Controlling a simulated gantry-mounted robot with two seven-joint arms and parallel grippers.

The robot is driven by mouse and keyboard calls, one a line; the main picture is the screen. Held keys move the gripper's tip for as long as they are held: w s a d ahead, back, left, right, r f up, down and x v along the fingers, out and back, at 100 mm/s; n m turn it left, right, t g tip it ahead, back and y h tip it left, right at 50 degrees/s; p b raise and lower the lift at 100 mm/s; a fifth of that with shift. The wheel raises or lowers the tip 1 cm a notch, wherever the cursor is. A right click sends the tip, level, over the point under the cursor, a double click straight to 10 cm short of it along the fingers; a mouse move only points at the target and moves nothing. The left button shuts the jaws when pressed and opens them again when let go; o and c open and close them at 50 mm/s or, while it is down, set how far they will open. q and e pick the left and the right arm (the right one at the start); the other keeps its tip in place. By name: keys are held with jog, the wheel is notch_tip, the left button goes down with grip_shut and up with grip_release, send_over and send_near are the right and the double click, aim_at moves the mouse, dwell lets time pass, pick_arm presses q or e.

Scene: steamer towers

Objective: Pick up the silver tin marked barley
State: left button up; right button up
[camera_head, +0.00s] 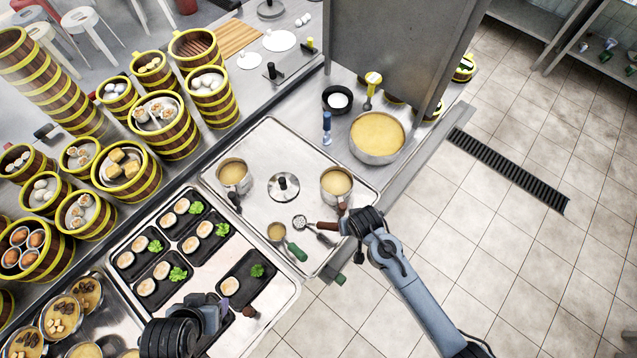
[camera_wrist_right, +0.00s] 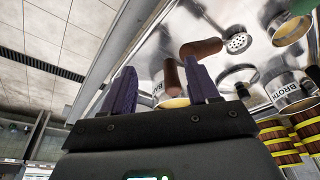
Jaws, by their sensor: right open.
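I see no tin with a readable barley mark in either view. My right gripper (camera_head: 350,222) is at the front right edge of the steel tray, beside a small broth pot (camera_head: 336,182) and a brown-handled strainer (camera_head: 302,221). In the right wrist view my gripper (camera_wrist_right: 160,92) is open, with a brown handle showing between and beyond its fingers. My left gripper (camera_head: 218,312) is low over the black dish tray; its fingertips are unclear.
A large pot (camera_head: 377,136) and a dark bowl (camera_head: 337,100) stand behind the steel tray (camera_head: 262,150). Several bamboo steamers (camera_head: 166,122) crowd the left. A tall steel panel (camera_head: 385,45) rises at the back. Open tiled floor (camera_head: 520,240) lies right of the counter.

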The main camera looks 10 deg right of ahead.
aim_at(342, 203)
jog(key=shift+t, duration=0.8)
jog(key=w, duration=0.3)
jog(key=w+f+b, duration=0.1)
jog(key=w, duration=0.2)
jog(key=w+f, duration=0.1)
jog(key=w, duration=0.2)
jog(key=shift+b, duration=0.3)
jog(key=x, duration=0.4)
jog(key=shift+s+a, duration=0.25)
jog(key=shift+a, duration=0.05)
jog(key=shift+w+f, duration=0.2)
jog(key=shift+f, duration=0.45)
pick_arm(q)
jog(key=f, duration=0.2)
jog(key=s+f, duration=0.1)
jog(key=shift+d+f, duration=0.1)
jog(key=shift+d, duration=0.25)
pick_arm(e)
grip_shut()
jog(key=shift+r, duration=0.1)
